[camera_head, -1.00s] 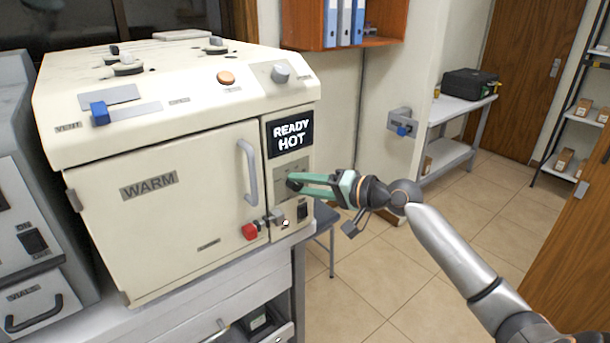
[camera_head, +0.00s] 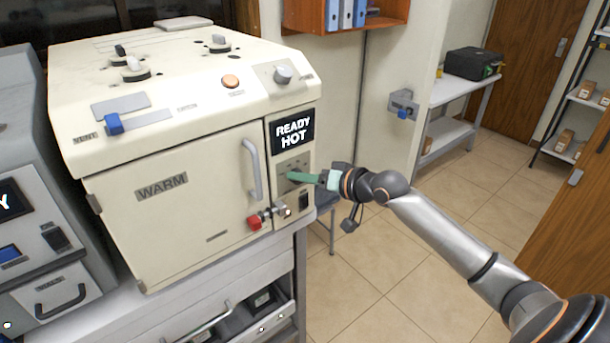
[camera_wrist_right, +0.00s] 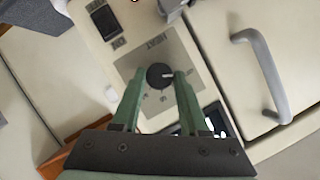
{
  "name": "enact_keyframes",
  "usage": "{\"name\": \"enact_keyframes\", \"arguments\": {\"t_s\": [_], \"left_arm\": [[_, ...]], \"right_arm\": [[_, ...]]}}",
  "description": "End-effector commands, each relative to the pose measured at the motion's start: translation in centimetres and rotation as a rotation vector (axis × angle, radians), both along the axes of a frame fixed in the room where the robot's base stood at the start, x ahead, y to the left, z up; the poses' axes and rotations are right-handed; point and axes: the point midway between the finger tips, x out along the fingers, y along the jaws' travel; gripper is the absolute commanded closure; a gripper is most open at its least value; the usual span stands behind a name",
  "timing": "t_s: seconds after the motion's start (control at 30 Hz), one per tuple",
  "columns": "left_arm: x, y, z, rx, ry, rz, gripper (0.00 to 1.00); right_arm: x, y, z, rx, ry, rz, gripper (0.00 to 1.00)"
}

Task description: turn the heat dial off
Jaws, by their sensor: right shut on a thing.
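The heat dial is a small round black knob with a light pointer mark (camera_wrist_right: 160,75) on a grey plate on the front of the cream oven (camera_head: 180,130). In the head view it is mostly hidden behind my right gripper's fingers. My right gripper (camera_head: 292,176) has its green fingers at the dial plate, below the display (camera_head: 292,132) that reads READY HOT. In the right wrist view the gripper (camera_wrist_right: 160,82) has its two fingertips on either side of the dial, shut on it. My left gripper is not in view.
Below the dial is a black rocker switch (camera_head: 303,202). A red-ended latch (camera_head: 255,222) and the door handle (camera_head: 252,168) are to its left. Other knobs sit on the oven's top. The floor (camera_head: 400,270) to the right is clear.

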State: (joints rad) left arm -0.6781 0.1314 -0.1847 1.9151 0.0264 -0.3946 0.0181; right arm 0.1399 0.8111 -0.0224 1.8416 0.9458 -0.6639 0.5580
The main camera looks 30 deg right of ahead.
Motion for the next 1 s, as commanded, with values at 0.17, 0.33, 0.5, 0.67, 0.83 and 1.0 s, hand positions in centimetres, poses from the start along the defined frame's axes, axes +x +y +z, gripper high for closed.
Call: {"name": "enact_keyframes", "arguments": {"t_s": [0.17, 0.33, 0.5, 0.67, 0.83, 1.0], "left_arm": [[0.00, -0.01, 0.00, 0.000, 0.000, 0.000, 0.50], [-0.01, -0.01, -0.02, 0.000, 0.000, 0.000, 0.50], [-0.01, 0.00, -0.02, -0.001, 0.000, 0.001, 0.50], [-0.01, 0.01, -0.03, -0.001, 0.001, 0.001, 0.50], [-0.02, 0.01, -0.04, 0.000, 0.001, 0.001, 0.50], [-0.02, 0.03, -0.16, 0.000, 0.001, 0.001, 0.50]], "right_arm": [[-0.02, 0.01, -0.13, -0.005, 0.002, 0.000, 1.00], [-0.02, 0.01, -0.13, -0.005, 0.002, 0.001, 1.00], [-0.02, 0.01, -0.10, -0.004, 0.002, 0.001, 0.40], [0.00, 0.00, -0.07, -0.002, 0.001, 0.001, 0.26], [0.00, 0.00, -0.04, -0.002, 0.000, 0.000, 0.26], [-0.59, -0.26, 0.10, -0.002, 0.001, -0.002, 0.26]]}}
